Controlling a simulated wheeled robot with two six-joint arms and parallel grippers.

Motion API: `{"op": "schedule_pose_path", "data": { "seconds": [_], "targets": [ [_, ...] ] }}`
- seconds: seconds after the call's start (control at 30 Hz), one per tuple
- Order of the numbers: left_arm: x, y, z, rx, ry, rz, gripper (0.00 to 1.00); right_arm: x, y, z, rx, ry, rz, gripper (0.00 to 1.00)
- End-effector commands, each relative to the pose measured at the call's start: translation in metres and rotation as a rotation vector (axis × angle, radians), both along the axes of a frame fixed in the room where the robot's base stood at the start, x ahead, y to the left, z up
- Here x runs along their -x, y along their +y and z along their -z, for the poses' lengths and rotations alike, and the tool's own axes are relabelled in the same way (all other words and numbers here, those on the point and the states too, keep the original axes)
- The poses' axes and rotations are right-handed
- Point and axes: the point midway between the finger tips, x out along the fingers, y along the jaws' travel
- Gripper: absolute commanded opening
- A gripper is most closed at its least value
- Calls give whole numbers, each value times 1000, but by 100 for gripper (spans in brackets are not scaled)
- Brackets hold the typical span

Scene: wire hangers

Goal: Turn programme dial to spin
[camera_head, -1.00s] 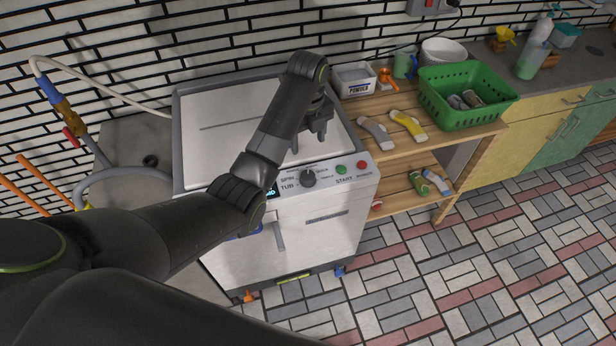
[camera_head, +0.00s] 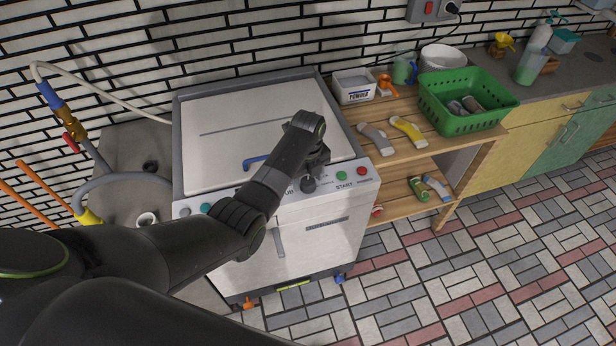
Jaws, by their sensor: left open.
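The white washing machine (camera_head: 345,222) stands in the middle of the head view with its lid down. Its dark programme dial (camera_head: 308,184) sits on the sloped front panel, left of the green START button (camera_head: 341,175) and a red button (camera_head: 362,171). My left gripper (camera_head: 311,178) is open and points down at the dial, with its fingers at or very close to it; I cannot tell whether they touch it. My left arm hides the SPIN label and most of the panel left of the dial. My right gripper is not in view.
A wooden shelf (camera_head: 408,164) on the right holds socks, a powder box (camera_head: 353,86) and a green basket (camera_head: 466,100). Hoses and a tap (camera_head: 68,128) are at the left.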

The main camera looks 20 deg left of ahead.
Motion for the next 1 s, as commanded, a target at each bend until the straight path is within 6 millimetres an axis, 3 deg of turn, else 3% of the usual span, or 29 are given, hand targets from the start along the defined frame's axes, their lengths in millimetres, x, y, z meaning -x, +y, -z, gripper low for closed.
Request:
{"op": "schedule_pose_path", "data": {
  "seconds": [0.2,0.53,1.0],
  "targets": [
    [0,0,0,1,1,0,56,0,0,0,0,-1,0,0],
    [0,0,0,0,1,0,14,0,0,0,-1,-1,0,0],
    [0,0,-3,0,2,-126,14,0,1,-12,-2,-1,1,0]
  ]
}}
